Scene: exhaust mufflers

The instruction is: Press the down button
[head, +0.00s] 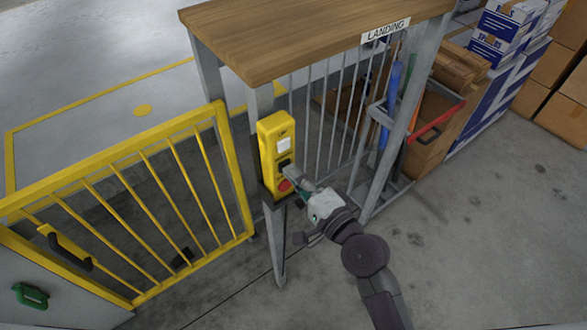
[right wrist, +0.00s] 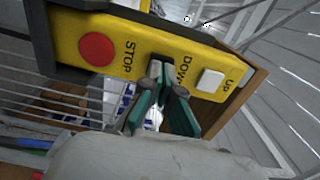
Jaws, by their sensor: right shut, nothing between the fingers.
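A yellow control box (head: 270,130) is mounted on a grey post under the wooden top in the head view. In the right wrist view the yellow box (right wrist: 138,34) carries a red STOP button (right wrist: 98,48), a dark button by the DOWN label (right wrist: 160,67) and a white UP button (right wrist: 210,80). The dark down button also shows in the head view (head: 284,164), between the white and red ones. My right gripper (head: 292,176) is shut and empty, its fingertips at the down button. Whether they touch it I cannot tell. My left gripper is out of view.
A yellow barred gate (head: 215,165) stands left of the post. The wooden-topped frame (head: 310,35) has a LANDING sign (head: 386,30). Behind it are blue and red-handled tools and several boxes (head: 500,50). The floor at right is clear.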

